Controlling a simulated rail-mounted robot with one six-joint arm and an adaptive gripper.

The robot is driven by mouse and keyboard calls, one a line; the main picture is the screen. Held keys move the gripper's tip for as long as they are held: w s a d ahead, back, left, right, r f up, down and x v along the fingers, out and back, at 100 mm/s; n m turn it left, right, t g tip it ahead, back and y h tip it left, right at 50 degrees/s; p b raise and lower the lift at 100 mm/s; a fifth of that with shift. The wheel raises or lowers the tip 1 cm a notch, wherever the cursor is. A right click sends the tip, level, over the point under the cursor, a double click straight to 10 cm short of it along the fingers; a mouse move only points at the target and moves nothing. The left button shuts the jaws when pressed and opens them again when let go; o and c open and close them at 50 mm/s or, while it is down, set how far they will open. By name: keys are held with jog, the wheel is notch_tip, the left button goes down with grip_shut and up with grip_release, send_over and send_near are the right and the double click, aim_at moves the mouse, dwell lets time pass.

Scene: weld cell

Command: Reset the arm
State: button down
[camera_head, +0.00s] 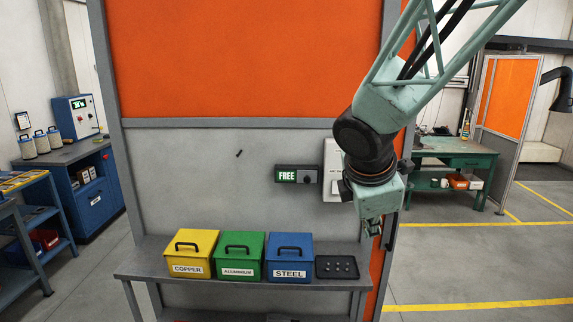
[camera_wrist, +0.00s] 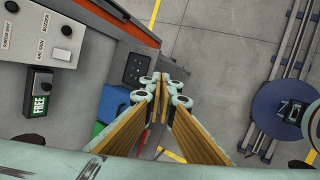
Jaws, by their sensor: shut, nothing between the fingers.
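My arm reaches in from the upper right in the head view. My gripper (camera_head: 374,228) hangs at its end, pointing down, in front of the right edge of the grey and orange partition. It is above and to the right of the shelf with the boxes. In the wrist view my gripper (camera_wrist: 160,82) has its fingertips together, with nothing held between them. The gripper partly overlaps the switch panel (camera_head: 331,155) in the head view; that panel also shows in the wrist view (camera_wrist: 62,32).
A shelf (camera_head: 140,268) carries a yellow COPPER box (camera_head: 190,250), a green ALUMINIUM box (camera_head: 238,252), a blue STEEL box (camera_head: 290,255) and a black tray (camera_head: 322,270) with small pieces. A FREE sign (camera_head: 287,175) is on the partition. Open floor (camera_head: 470,265) lies right.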

jog(key=s+f+m+y+b, duration=0.1)
jog(key=s+m+b, duration=0.4)
jog(key=s, duration=1.2)
jog(key=s+f+m+g+y+b, duration=0.1)
jog(key=s+m+b, duration=0.4)
jog(key=s+m, duration=0.8)
jog(key=s+f, duration=0.1)
jog(key=s, duration=0.4)
jog(key=shift+d+f+m+g+y, duration=0.15)
jog(key=shift+d+m+g+y, duration=0.15)
jog(key=shift+d+m+y, duration=0.1)
